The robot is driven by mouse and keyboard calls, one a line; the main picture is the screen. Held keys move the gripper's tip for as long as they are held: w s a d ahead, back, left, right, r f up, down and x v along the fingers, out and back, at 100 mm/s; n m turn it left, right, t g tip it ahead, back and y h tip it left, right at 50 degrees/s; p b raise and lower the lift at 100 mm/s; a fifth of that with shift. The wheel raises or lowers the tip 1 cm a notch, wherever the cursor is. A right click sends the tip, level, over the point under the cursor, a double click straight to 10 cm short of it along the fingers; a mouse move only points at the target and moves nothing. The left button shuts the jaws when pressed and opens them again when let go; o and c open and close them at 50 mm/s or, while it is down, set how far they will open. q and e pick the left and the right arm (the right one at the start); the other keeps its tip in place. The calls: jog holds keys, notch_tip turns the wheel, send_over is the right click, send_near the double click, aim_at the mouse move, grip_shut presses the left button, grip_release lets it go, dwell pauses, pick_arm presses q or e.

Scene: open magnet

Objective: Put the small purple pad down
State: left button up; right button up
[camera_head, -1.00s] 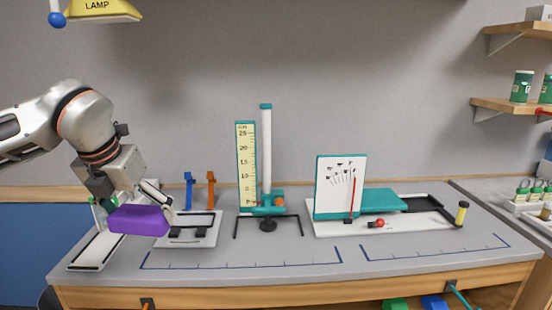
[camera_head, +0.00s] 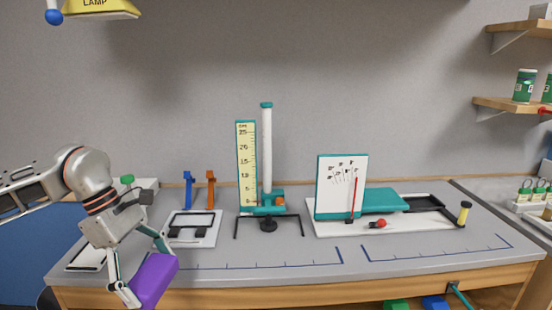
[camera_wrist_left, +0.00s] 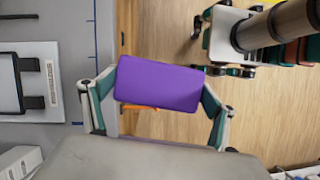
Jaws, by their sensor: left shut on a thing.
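The small purple pad (camera_head: 153,280) is a rectangular purple block, held tilted at the front left edge of the bench in the head view. My left gripper (camera_head: 146,268) is shut on it. In the left wrist view the purple pad (camera_wrist_left: 160,84) sits between the two fingers of my left gripper (camera_wrist_left: 158,100). Below it there show the bench edge on the left and the wooden floor on the right, so the pad overhangs the front edge.
The grey bench (camera_head: 270,262) has blue bracket lines and free room along its front. A white tray (camera_head: 193,238) with black parts, a measuring column (camera_head: 267,150) and a board with a dial (camera_head: 340,185) stand behind. Shelves (camera_head: 515,105) hang at right.

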pick_arm(q)
jog(key=s+d+f+m+g+y, duration=0.1)
jog(key=s+f+m+g+y, duration=0.2)
jog(key=m, duration=1.3)
jog(key=shift+s+d+f+m+g+y, duration=0.35)
jog(key=shift+s+f+y, duration=0.45)
jog(key=shift+s+f, duration=1.2)
jog(key=shift+w+a+f, duration=0.15)
jog(key=shift+w+f, duration=0.15)
jog(key=shift+w, duration=0.1)
